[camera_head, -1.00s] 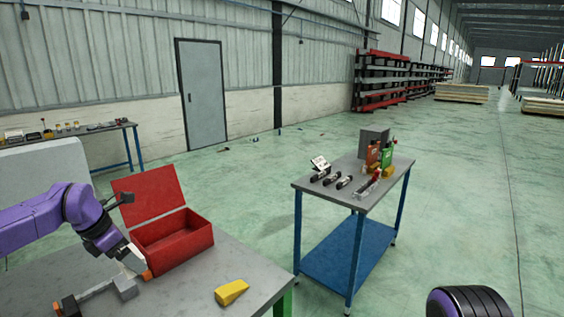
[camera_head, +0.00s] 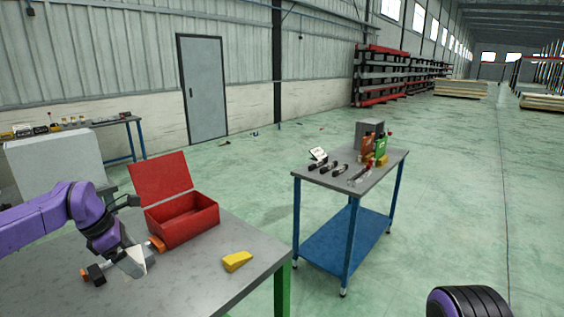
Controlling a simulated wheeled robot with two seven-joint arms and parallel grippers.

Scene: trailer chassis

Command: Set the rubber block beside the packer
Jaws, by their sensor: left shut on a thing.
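My left gripper (camera_head: 135,264) is low over the near grey workbench, its pale tip just in front of the red box. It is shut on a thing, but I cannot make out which. A small black block (camera_head: 95,273) lies or is held to the left of the tip, with an orange piece beside it; another orange piece (camera_head: 157,243) shows to the right of the tip. I cannot tell surely which of these is the rubber block. A yellow wedge-shaped piece (camera_head: 237,261), possibly the packer, lies on the bench to the right, apart from the gripper. My right gripper is not in view.
The open red box (camera_head: 185,224) with its lid up stands behind the gripper. The bare bench top (camera_head: 205,275) is free around the yellow piece. A blue-legged cart (camera_head: 345,182) with several tools stands to the right, across a floor gap.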

